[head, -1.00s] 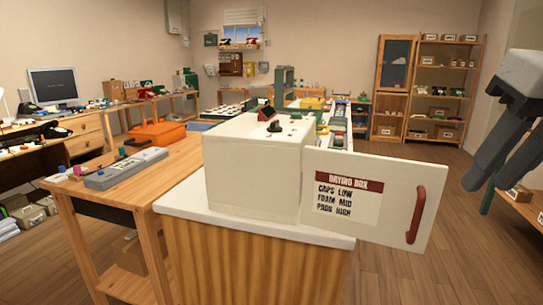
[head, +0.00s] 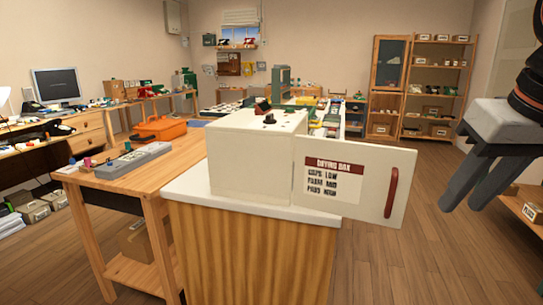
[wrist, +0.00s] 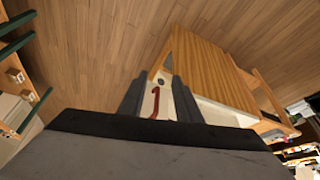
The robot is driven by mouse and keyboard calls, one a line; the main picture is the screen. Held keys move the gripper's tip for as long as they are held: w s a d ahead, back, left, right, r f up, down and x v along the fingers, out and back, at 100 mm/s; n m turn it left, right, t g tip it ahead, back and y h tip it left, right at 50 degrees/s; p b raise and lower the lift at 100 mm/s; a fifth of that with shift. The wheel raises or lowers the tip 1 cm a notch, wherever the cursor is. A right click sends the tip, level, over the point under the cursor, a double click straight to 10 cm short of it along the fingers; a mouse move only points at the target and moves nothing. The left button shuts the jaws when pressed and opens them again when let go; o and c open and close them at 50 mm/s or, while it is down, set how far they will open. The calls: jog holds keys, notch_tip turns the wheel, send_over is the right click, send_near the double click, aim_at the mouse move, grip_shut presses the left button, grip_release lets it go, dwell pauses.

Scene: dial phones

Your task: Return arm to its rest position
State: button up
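My gripper (head: 468,182) hangs at the right of the head view, fingers pointing down and a little left, to the right of the drying box door (head: 352,185) and apart from its red handle (head: 391,193). In the wrist view my gripper (wrist: 160,90) has its two fingers spread apart. The red handle (wrist: 155,103) shows in the gap between them, some way beyond, with nothing held. The white drying box (head: 255,158) stands on a wooden cabinet with a white top, its labelled door swung out to the right.
A wooden bench (head: 125,185) with a grey tray and an orange toolbox (head: 160,129) lies to the left. Shelves (head: 435,90) stand at the back right. A low shelf (head: 528,205) is close to my arm at right. The floor between is clear.

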jog(key=w+a+f, duration=0.1)
jog(key=w+f, duration=0.1)
jog(key=f, duration=1.2)
jog(key=w+a+f, duration=0.1)
jog(key=w+f, duration=0.1)
jog(key=f, duration=1.3)
jog(key=shift+w+a+n, duration=0.35)
jog(key=shift+n, duration=0.05)
